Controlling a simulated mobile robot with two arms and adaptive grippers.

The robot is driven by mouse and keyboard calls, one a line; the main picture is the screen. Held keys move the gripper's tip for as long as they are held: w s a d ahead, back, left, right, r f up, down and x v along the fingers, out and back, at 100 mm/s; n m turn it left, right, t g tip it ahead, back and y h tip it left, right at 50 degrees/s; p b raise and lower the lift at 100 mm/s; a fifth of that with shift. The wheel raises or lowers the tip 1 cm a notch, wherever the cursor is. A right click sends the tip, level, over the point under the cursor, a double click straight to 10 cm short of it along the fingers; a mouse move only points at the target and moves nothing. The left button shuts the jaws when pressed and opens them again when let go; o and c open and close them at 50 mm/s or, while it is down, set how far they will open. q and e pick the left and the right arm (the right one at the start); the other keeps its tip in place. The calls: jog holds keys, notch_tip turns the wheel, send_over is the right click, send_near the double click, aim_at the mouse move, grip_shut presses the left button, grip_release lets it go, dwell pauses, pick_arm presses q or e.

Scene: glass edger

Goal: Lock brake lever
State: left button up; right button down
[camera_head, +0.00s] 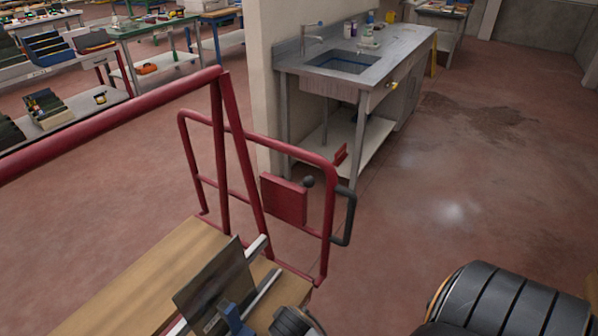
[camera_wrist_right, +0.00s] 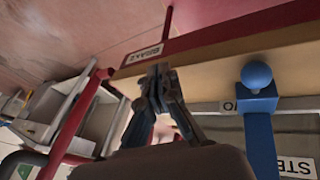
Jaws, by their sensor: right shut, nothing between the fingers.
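My right gripper (camera_wrist_right: 162,82) shows in the right wrist view, its fingertips together and empty. Its tips are in front of the cart's edge, near a small white label (camera_wrist_right: 143,55) that seems to read BRAKE. A blue lever with a round blue knob (camera_wrist_right: 257,75) stands to the right of the fingers, apart from them. I cannot tell which part is the brake lever. In the head view the red-railed cart has a wooden deck (camera_head: 150,265) and a dark ball knob (camera_head: 308,182) beside a red plate (camera_head: 285,200). My left gripper is not seen.
Red rails (camera_head: 222,150) rise around the cart, with a black loop handle (camera_head: 346,215) at its far end. A sink bench (camera_head: 380,55) stands behind it against a short wall. Workbenches fill the upper left. The floor (camera_head: 450,190) to the right is clear.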

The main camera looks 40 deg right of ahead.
jog(key=w+d+r+m+h, duration=0.3)
jog(key=w+d+r+h, duration=0.45)
jog(key=w+r, duration=0.6)
jog(key=w+d+r+m+h, duration=0.1)
jog(key=w+r+m+h, duration=0.15)
jog(key=r, duration=0.55)
jog(key=w+d+r+m+h, duration=0.1)
jog(key=w+r+m+h, duration=0.2)
jog(key=r, duration=0.6)
jog(key=w+d+n+p, duration=0.1)
jog(key=w+d+p, duration=0.25)
jog(key=d, duration=0.65)
jog(key=shift+g, duration=0.4)
jog(key=s+f+p, duration=0.1)
jog(key=s+a+f+p, duration=0.1)
jog(key=s+f, duration=0.1)
jog(key=shift+s+f, duration=0.2)
jog(key=shift+s, duration=0.1)
